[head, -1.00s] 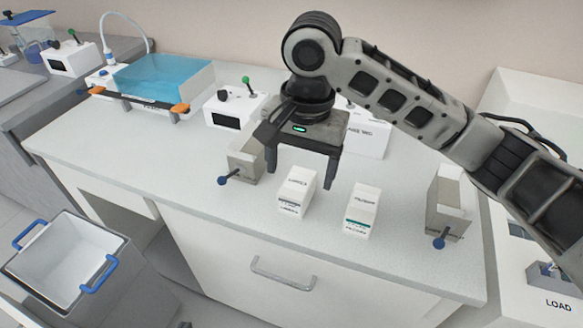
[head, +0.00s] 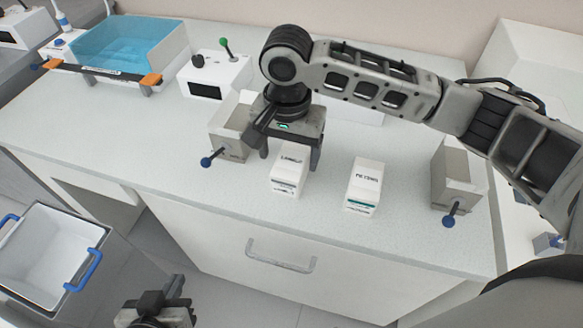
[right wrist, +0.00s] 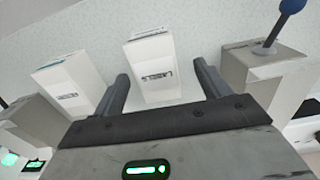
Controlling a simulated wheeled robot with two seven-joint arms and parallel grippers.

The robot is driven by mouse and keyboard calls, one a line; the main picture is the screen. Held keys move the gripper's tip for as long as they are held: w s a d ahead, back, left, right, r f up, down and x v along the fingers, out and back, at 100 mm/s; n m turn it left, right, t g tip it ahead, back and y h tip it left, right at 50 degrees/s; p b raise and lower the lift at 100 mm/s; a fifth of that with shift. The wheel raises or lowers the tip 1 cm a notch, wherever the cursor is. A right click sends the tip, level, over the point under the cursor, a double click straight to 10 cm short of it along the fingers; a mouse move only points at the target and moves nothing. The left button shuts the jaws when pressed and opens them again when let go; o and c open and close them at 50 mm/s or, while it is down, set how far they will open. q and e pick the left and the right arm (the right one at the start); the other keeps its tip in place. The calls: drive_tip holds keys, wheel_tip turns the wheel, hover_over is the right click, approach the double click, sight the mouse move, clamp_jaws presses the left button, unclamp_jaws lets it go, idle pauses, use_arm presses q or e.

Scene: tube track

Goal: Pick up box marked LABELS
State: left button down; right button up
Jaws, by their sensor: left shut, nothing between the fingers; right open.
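The white box marked LABELS (head: 287,181) stands upright on the counter, left of a second white box. My left gripper (head: 155,308) is low at the bottom edge, shut and empty, away from the counter top.
The second white box (head: 363,187) stands to the right with a clear gap. Grey holders with blue knobs stand at left (head: 230,135) and right (head: 455,180). A water bath (head: 125,55) and a white device (head: 213,78) are behind left. A bin (head: 45,250) stands below.

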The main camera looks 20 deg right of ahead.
sight(291, 160)
drive_tip(key=f, duration=0.5)
drive_tip(key=shift+d, duration=0.35)
drive_tip(key=shift+r, duration=0.1)
drive_tip(key=c, duration=1)
drive_tip(key=shift+c, duration=0.2)
drive_tip(key=shift+r, duration=0.15)
